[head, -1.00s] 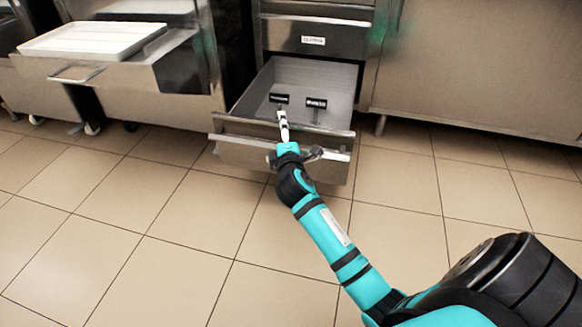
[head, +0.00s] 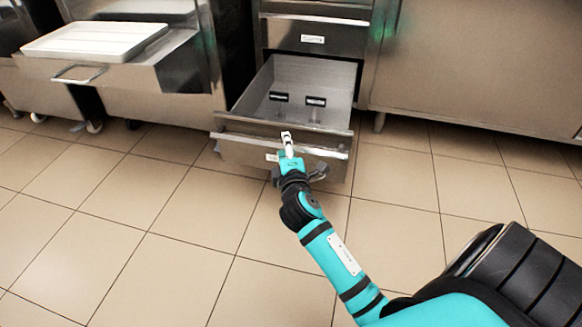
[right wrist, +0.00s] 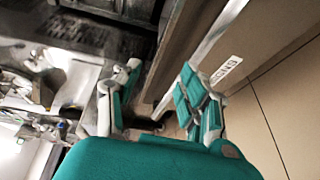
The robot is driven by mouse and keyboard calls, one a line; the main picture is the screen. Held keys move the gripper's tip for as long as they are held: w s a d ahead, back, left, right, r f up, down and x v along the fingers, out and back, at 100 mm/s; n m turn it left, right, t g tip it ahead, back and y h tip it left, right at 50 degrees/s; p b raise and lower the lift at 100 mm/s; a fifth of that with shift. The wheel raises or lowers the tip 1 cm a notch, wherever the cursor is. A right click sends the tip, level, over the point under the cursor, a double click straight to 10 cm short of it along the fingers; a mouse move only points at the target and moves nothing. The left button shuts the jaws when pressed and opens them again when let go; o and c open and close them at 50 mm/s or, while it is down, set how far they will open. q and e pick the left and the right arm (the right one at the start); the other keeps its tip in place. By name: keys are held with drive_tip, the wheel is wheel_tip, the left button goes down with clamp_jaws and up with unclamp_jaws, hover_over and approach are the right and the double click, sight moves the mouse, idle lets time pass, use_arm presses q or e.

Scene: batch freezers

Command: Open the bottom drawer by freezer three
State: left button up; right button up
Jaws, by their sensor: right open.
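The bottom drawer (head: 240,150) is pulled out from the steel cabinet in the head view, with its inside showing. Two small dark-handled tools (head: 315,101) lie or stand inside it. My right gripper (head: 287,138) is at the drawer's front rim, near the middle of the handle bar. In the right wrist view my right gripper (right wrist: 152,88) has its fingers apart, with the drawer front and its white label (right wrist: 227,70) just beyond. Whether a finger touches the bar cannot be told. My left gripper is not in view.
A closed drawer (head: 312,38) with a label is above the open one. A white tray (head: 92,40) rests on a machine at the left. A steel cabinet (head: 480,70) stands at the right. The tiled floor (head: 150,260) in front is clear.

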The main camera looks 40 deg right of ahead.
drive_tip(key=v, duration=0.7)
drive_tip(key=shift+s+a+f+p, duration=0.15)
drive_tip(key=shift+s+f+p, duration=0.05)
drive_tip(key=shift+f+p, duration=0.2)
idle(0.3)
idle(0.3)
